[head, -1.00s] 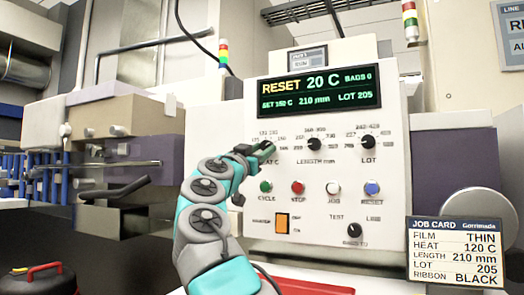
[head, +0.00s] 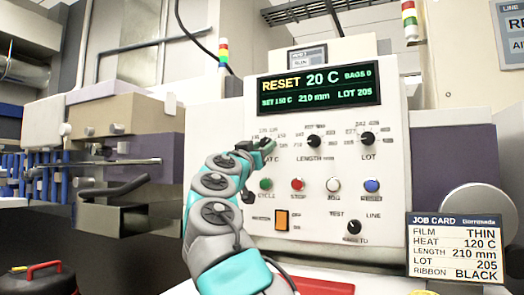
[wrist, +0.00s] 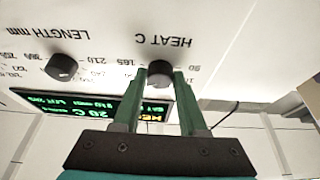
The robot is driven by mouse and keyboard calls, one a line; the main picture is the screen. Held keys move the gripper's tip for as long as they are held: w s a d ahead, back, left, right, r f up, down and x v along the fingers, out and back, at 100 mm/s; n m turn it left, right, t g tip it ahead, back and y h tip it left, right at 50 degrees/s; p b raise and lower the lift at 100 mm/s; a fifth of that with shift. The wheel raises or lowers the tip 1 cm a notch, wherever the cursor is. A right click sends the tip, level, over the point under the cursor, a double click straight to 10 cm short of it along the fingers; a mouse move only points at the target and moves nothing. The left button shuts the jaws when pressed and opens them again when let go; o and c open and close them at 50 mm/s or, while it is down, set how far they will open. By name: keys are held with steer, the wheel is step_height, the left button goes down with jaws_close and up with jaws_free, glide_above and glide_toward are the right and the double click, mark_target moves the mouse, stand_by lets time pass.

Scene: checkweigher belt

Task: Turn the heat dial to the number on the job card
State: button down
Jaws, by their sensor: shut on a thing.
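The heat dial (wrist: 158,80) is a dark round knob under the HEAT C label in the wrist view. My gripper (wrist: 163,75) is shut on it, with a green finger on each side. In the head view my gripper (head: 266,147) covers the dial, so its pointer cannot be read. The job card (head: 420,262) shows HEAT 120 C, film thin, length 210 mm, lot 205 and ribbon black. The display (head: 318,86) shows RESET 20 C, and its small set value looks like 150 C.
The length dial (head: 314,141) and lot dial (head: 368,139) are to the right of my gripper. Below are green, red, white and blue buttons, an orange switch (head: 282,220) and a lower black knob (head: 354,227). A bracket (head: 115,190) juts out at left.

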steer(key=n+y, duration=0.2)
steer(key=n, duration=0.2)
steer(key=n+y+p, duration=0.1)
steer(key=n+y, duration=0.1)
steer(key=n, duration=0.3)
steer(key=n+y, duration=0.2)
steer(key=n, duration=0.2)
steer(key=shift+s+d+r+n+y, duration=0.2)
steer(key=shift+d+n+y, duration=0.1)
steer(key=shift+n+y, duration=0.1)
steer(key=shift+d+r+n+g+y, duration=0.1)
steer(key=shift+n+g+y, duration=0.3)
steer(key=shift+n, duration=0.7)
steer(key=shift+d+r+n+g+y, duration=0.1)
steer(key=shift+n+g+y, duration=0.25)
steer(key=shift+n, duration=0.75)
steer(key=shift+c, duration=2.2)
jaws_free()
steer(key=s+f+b, duration=0.1)
steer(key=s, duration=0.6)
steer(key=shift+s+b, duration=0.3)
steer(key=shift+s, duration=0.05)
